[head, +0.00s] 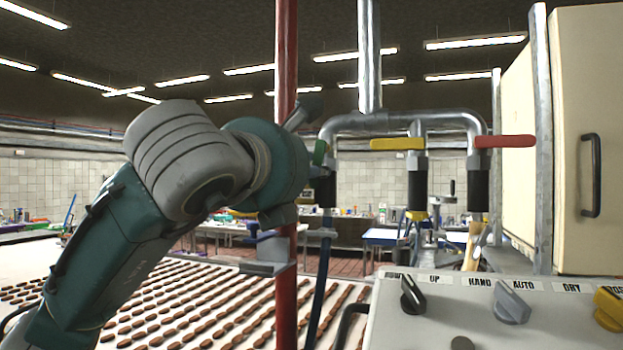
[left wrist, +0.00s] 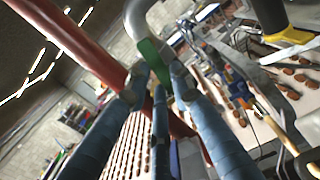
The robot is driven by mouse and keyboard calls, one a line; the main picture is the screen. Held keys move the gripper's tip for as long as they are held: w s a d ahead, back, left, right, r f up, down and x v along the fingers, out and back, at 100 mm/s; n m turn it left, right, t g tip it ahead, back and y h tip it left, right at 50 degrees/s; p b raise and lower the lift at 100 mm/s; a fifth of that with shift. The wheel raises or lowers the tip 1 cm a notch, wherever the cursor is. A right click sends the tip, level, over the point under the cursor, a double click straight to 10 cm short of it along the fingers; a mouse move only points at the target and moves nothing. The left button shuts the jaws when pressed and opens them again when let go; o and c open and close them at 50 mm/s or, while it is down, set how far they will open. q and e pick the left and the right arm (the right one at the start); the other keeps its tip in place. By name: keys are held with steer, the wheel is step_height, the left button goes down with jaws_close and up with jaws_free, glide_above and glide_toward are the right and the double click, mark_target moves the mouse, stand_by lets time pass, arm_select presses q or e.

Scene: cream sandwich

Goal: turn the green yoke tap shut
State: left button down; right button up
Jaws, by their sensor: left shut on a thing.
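The green yoke tap (head: 320,152) is on the left branch of the metal pipework in the head view. Only a small green piece shows there, beside my wrist. In the left wrist view its green handle (left wrist: 155,62) lies between the blue fingers of my left gripper (left wrist: 157,80). The gripper is shut on the handle, near the grey pipe bend. In the head view my left gripper (head: 312,135) is mostly hidden by its own wrist. How far the handle is turned cannot be told. My right gripper is not in view.
A red upright pipe (head: 286,60) stands close by my left wrist. A yellow tap handle (head: 397,144) and a red one (head: 505,141) are to the right. A knob panel (head: 460,310) is at the lower right. Rows of brown pieces lie on a pale belt below.

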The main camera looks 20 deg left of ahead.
arm_select(q)
steer(key=shift+a+r+m+b, duration=0.15)
steer(key=shift+a+r+m, duration=0.4)
steer(key=shift+m, duration=2.1)
steer(key=shift+a+r+m+b, duration=0.2)
steer(key=shift+r+m, duration=0.6)
steer(key=shift+m, duration=1.8)
steer(key=shift+a+r+m+b, duration=0.1)
steer(key=shift+a+r+m, duration=0.5)
steer(key=shift+m, duration=2.05)
steer(key=shift+d+r, duration=0.1)
steer(key=shift+d, duration=0.05)
steer(key=c, duration=1.5)
jaws_free()
steer(key=s, duration=1.2)
steer(key=shift+s, duration=0.1)
